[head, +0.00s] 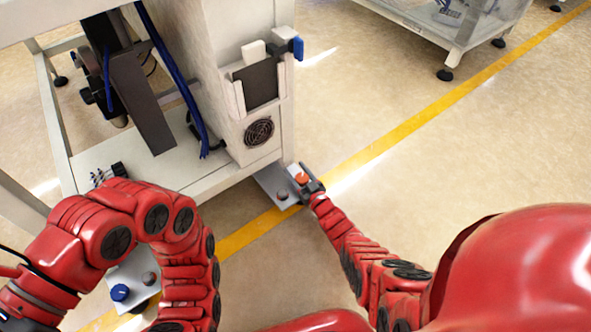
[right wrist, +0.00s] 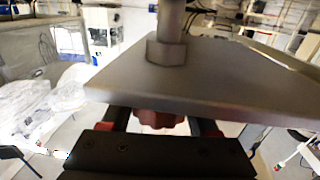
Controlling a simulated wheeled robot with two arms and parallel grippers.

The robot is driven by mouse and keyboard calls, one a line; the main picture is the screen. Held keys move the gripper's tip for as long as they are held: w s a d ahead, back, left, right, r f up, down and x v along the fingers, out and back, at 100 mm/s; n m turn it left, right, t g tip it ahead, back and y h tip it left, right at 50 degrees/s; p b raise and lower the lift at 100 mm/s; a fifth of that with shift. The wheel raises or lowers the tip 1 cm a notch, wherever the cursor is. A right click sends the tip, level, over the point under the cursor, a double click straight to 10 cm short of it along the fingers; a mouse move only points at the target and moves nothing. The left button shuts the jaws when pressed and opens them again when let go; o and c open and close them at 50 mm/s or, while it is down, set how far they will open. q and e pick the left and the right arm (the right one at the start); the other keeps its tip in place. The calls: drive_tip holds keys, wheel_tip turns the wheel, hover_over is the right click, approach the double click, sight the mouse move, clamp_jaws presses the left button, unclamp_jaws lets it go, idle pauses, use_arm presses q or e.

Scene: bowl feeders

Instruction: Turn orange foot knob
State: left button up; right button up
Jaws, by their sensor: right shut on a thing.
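The orange foot knob (head: 301,177) sits on a flat metal foot plate (head: 268,180) at the machine's lower front corner. My right gripper (head: 305,183) is at this knob, its dark fingers around it. In the right wrist view the knob (right wrist: 158,118) shows reddish between the two fingers, just beyond the dark gripper body, and the grey foot plate (right wrist: 200,80) with a bolt (right wrist: 166,52) fills the middle. The right gripper is shut on the knob. My left arm is bent at the left of the head view; its gripper is not visible.
The machine cabinet (head: 225,90) with a round fan grille (head: 258,132) stands beside the plate. Another foot plate with a blue knob (head: 120,292) is at lower left, partly behind my left arm. A yellow line (head: 400,130) crosses the floor.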

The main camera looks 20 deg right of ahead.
idle(0.3)
drive_tip(key=o, duration=1.4)
